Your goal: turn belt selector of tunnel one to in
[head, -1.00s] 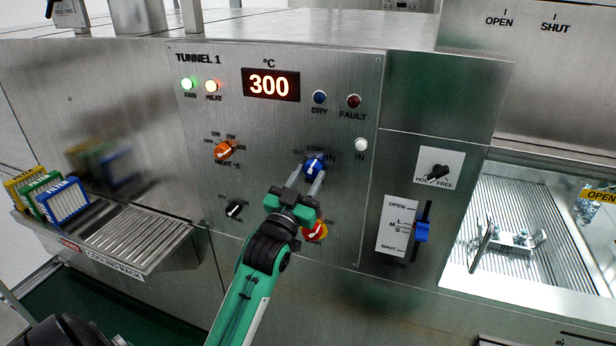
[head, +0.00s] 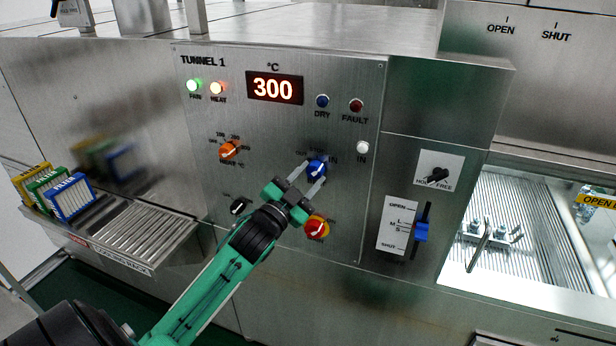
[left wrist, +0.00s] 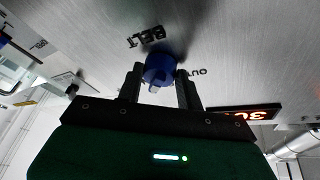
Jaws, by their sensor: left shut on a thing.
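The belt selector (head: 317,168) is a blue round knob with a white pointer mark on the TUNNEL 1 panel (head: 345,215). The IN label stands just right of it in the head view. My left gripper (head: 313,174) is shut on the knob, one finger on each side. In the left wrist view the blue knob (left wrist: 160,67) sits between the two finger ends, with the BELT and OUT labels beside it. The fingers hide part of the dial, and I cannot tell exactly where the pointer stands. My right gripper is not in view.
An orange heat knob (head: 229,149), a small black knob (head: 238,206) and a red-yellow knob (head: 316,228) sit near my gripper. A blue slider (head: 422,232) is to the right. A white IN lamp (head: 362,147) is above right. The cooling rack (head: 150,235) projects at left.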

